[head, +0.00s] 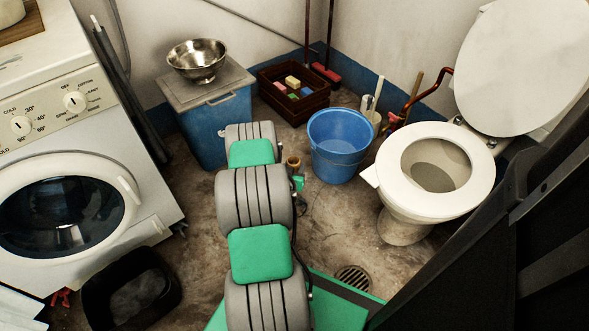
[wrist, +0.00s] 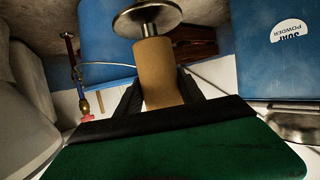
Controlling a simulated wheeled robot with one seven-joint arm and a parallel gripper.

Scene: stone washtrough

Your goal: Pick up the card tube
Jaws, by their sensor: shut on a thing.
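The card tube (wrist: 158,75) is a plain tan cylinder in the middle of the wrist view. My gripper (wrist: 158,82) is shut on it, with a dark finger on each side. A shiny metal disc on a short stem (wrist: 147,16) shows at the tube's far end; I cannot tell whether it is part of the tube. In the head view a brown end of the tube (head: 293,162) shows just right of my arm. My arm hides most of the gripper there. I cannot tell whether the tube touches the floor.
A blue bucket (head: 339,146) stands right of the tube, with a toilet (head: 424,180) beyond. A blue bin (head: 217,127) bearing a steel bowl (head: 197,60) stands behind to the left. A dark red crate (head: 285,105) is at the back. A washing machine (head: 150,195) stands left.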

